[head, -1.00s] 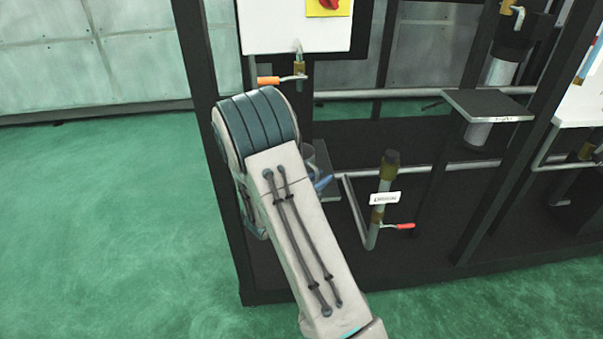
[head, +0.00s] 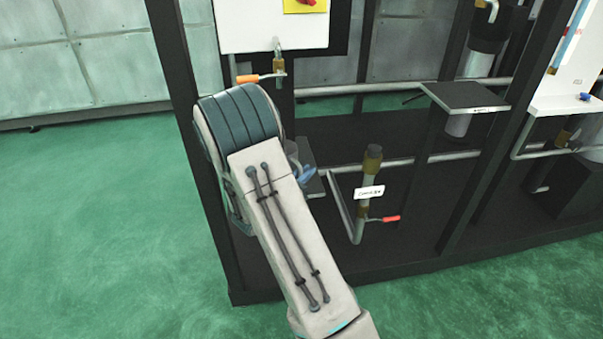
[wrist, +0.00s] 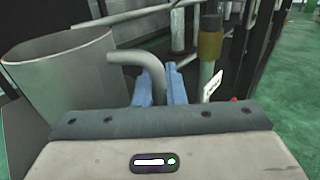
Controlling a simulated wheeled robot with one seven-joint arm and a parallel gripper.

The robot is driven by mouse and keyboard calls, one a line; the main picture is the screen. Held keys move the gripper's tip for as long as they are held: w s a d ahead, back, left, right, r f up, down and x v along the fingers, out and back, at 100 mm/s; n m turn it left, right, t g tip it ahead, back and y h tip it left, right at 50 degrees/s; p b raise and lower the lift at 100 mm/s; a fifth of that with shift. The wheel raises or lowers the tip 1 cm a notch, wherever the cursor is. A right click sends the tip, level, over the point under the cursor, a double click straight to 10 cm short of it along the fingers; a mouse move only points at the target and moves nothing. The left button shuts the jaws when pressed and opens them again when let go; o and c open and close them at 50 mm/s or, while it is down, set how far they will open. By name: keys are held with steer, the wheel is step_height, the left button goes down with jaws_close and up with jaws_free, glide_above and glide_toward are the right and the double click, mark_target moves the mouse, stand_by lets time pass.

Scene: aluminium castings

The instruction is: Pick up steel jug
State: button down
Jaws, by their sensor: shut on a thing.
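The steel jug (wrist: 62,88) is a grey metal cup with a wide open rim, at the left of the wrist view. Its curved handle (wrist: 140,59) reaches right to my gripper (wrist: 160,85). The two blue fingers are closed on the handle. The jug looks upright. In the head view my arm hides most of the jug, and a blue fingertip of my gripper (head: 307,173) shows just right of the arm. I cannot tell whether the jug touches the surface below it.
A dark small platform (head: 315,182) is beside the gripper. A vertical pipe with a brass fitting (head: 370,160), a white label and a red-handled valve (head: 388,219) stands to the right. An orange-handled tap (head: 260,77) is above. A dark frame post (head: 190,140) is close left of my arm.

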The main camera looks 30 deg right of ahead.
steer(key=shift+r, duration=0.65)
steer(key=s+d+r+p, duration=0.2)
steer(key=s+d+r, duration=0.1)
steer(key=d+r, duration=0.6)
steer(key=shift+s+d, duration=0.3)
steer(key=shift+d, duration=0.7)
steer(key=shift+r, duration=0.1)
